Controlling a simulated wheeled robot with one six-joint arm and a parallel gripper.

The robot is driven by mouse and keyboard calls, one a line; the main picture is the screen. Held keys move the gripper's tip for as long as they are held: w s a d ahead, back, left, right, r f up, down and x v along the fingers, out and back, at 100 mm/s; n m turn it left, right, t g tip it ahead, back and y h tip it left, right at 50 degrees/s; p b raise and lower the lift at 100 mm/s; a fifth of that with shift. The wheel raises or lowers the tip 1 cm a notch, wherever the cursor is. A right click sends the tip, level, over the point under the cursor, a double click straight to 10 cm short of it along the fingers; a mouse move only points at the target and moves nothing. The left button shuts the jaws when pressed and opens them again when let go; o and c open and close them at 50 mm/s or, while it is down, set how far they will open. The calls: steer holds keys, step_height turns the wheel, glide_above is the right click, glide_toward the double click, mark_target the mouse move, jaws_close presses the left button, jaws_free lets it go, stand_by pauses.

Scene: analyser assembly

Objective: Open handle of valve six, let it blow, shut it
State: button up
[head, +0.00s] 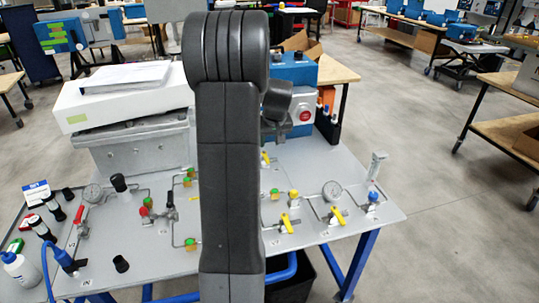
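A grey panel (330,242) carries pipes and several valves. Yellow-handled valves stand on its right half, one at the front (289,223) and one further right (338,216); another yellow handle (266,158) shows at the back. A red-handled valve (80,214) is on the left, and a black-handled one (169,200) is near the middle. The number labels are too small to read, so I cannot tell which is valve six. My upright dark arm covers the panel's middle. My gripper (284,128) shows only partly behind it, above the panel's back; its fingers are unclear. No valve is visibly held.
A blue box (292,72) with a red button stands behind the panel, right of my arm. A white box (120,98) on a grey block is at the back left. Gauges, bottles and a blue hose crowd the left edge. The floor (450,230) on the right is clear.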

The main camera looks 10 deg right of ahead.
steer(key=x, duration=0.9)
steer(key=shift+w+f+p, duration=0.1)
steer(key=shift+f+p, duration=0.25)
steer(key=shift+p, duration=0.05)
jaws_close()
